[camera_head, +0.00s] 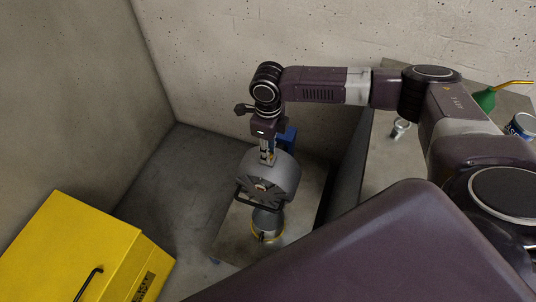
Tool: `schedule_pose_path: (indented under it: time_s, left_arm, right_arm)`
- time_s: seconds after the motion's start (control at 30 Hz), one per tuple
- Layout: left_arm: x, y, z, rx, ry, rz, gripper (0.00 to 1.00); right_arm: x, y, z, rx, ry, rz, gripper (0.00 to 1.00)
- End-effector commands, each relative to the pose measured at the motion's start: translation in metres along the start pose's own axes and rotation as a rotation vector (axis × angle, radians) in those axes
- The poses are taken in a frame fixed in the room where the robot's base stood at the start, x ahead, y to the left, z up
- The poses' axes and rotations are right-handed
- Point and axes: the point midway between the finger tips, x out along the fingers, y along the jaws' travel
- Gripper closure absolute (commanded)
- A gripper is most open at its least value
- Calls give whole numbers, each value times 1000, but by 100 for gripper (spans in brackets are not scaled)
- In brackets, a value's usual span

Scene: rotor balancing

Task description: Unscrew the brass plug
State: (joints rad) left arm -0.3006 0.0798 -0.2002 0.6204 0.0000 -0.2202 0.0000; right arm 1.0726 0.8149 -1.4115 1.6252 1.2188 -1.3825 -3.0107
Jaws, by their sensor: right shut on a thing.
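My right gripper (267,158) points straight down at the top of a grey round drum-like rotor housing (284,172). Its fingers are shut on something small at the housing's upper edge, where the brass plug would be. The fingers hide the plug, so its thread and seat cannot be made out. The housing's dark front face shows a small pale and reddish hub (261,187). My left gripper is not in view.
A metal can (268,222) with a yellow band stands below the housing on a low grey stand (235,232). A yellow cabinet (70,250) is at lower left. Concrete walls close the corner.

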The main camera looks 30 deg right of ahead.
Motion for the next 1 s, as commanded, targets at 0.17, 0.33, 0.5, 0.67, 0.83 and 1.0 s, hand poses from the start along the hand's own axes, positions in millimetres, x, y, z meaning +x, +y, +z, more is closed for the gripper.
schedule_pose_path:
  time_s: [0.17,0.33,0.5,0.67,0.83,1.0]
  left_arm:
    - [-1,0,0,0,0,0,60]
    - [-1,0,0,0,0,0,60]
    - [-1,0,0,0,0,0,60]
    - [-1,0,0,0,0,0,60]
    - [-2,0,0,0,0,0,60]
    - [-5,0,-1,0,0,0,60]
  right_arm:
    - [-1,-1,0,2,-2,-1,74]
    - [-1,0,0,2,0,0,59]
    - [0,0,0,2,1,0,59]
    - [0,0,0,2,2,1,64]
    - [0,0,-1,2,2,1,64]
    - [0,1,-1,2,2,1,64]
